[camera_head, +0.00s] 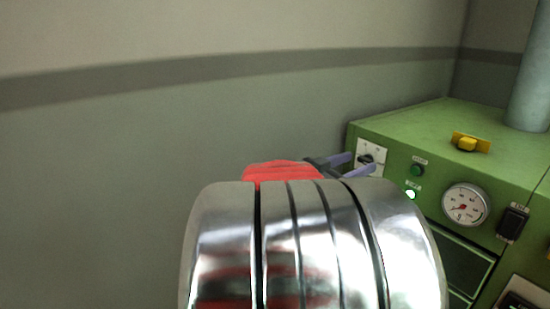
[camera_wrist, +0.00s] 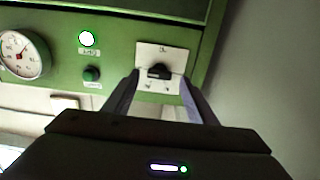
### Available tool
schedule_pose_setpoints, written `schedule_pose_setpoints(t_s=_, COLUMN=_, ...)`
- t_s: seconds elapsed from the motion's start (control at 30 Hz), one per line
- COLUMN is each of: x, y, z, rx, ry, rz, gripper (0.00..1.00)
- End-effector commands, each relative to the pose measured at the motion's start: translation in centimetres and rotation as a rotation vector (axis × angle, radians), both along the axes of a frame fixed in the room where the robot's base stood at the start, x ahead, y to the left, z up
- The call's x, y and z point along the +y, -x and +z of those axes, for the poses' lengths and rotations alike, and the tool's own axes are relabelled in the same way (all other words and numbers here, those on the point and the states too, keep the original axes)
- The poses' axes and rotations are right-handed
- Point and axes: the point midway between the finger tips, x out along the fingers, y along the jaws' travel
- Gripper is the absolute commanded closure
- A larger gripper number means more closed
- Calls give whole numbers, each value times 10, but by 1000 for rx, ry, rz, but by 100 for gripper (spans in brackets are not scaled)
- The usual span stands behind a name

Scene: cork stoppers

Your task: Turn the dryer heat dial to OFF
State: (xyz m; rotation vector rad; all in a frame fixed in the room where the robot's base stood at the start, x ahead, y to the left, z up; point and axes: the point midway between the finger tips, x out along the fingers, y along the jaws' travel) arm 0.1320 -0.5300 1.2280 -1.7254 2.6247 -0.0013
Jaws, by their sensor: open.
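The heat dial is a small black knob (camera_wrist: 159,71) on a white plate (camera_wrist: 148,50) in the wrist view. It also shows in the head view (camera_head: 366,158) at the left end of the green dryer's front panel. Its marks are too small to read, so its setting cannot be told. My gripper (camera_wrist: 160,88) is open, its two fingers pointing at the plate, one on each side of the knob. In the head view the purple fingers of my gripper (camera_head: 362,164) are close to the plate. Whether they touch the knob cannot be told.
The green dryer (camera_head: 410,123) has a green button (camera_head: 417,170), a lit green lamp (camera_head: 410,195), a round gauge (camera_head: 465,205) and a black switch (camera_head: 513,223). A yellow part (camera_head: 468,144) sits on top near a grey pipe (camera_head: 531,80). The bare wall (camera_head: 150,150) is left.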

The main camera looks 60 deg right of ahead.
Motion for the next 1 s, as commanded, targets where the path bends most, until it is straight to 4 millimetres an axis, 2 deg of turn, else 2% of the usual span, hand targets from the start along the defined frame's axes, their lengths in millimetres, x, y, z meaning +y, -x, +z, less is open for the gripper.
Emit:
schedule_pose_setpoints(t_s=0.2, x=-18, y=8, z=0, rx=1, ry=0, rz=-1, gripper=48)
schedule_pose_setpoints(t_s=0.57, x=-21, y=9, z=0, rx=1, ry=0, rz=-1, gripper=49)
schedule_pose_setpoints(t_s=1.0, x=-21, y=9, z=0, rx=1, ry=0, rz=0, gripper=80)
